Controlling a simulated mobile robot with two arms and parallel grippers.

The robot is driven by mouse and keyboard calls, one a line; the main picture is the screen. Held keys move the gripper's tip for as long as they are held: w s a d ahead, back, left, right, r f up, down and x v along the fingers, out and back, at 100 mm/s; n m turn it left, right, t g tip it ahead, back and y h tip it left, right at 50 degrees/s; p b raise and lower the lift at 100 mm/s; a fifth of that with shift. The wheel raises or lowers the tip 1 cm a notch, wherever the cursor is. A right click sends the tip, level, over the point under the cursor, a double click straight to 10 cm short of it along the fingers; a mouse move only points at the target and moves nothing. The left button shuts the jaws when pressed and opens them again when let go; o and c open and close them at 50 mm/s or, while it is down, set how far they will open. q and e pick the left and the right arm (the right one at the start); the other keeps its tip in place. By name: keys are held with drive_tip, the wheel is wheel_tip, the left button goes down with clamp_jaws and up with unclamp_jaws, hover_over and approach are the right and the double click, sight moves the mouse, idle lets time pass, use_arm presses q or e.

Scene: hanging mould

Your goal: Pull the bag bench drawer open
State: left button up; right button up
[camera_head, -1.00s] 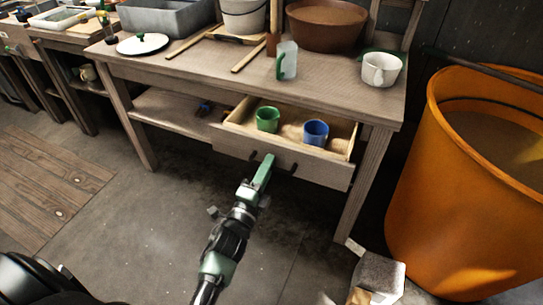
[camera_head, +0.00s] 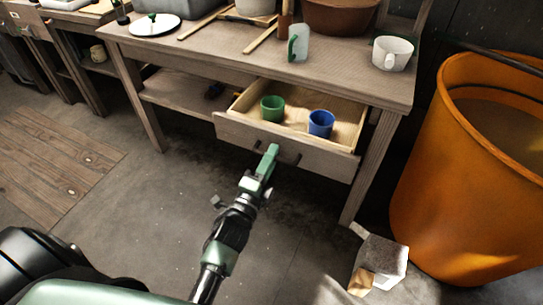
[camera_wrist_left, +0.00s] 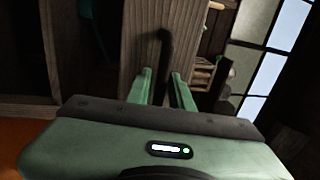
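The bag bench (camera_head: 330,73) is a worn wooden table in the head view. Its drawer (camera_head: 270,134) stands partly open, with a pale wooden inside. A green cup (camera_head: 271,108) and a blue cup (camera_head: 320,124) stand upright in it. My left gripper (camera_head: 271,153) is at the drawer front, at its dark handle. In the left wrist view, the dark handle (camera_wrist_left: 164,45) runs down between the two green fingers of my left gripper (camera_wrist_left: 162,82), which appear closed around it. Finger contact is partly hidden in shadow. My right gripper is not in view.
A large orange bin (camera_head: 450,180) stands right of the bench. The floor before the drawer is largely free.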

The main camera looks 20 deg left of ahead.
use_arm(q)
drive_tip(key=s+f, duration=0.1)
drive_tip(key=s, duration=0.6)
drive_tip(key=shift+s+a+f, duration=0.15)
drive_tip(key=shift+s+f, duration=0.05)
drive_tip(key=shift+s, duration=0.2)
drive_tip(key=shift+f, duration=0.1)
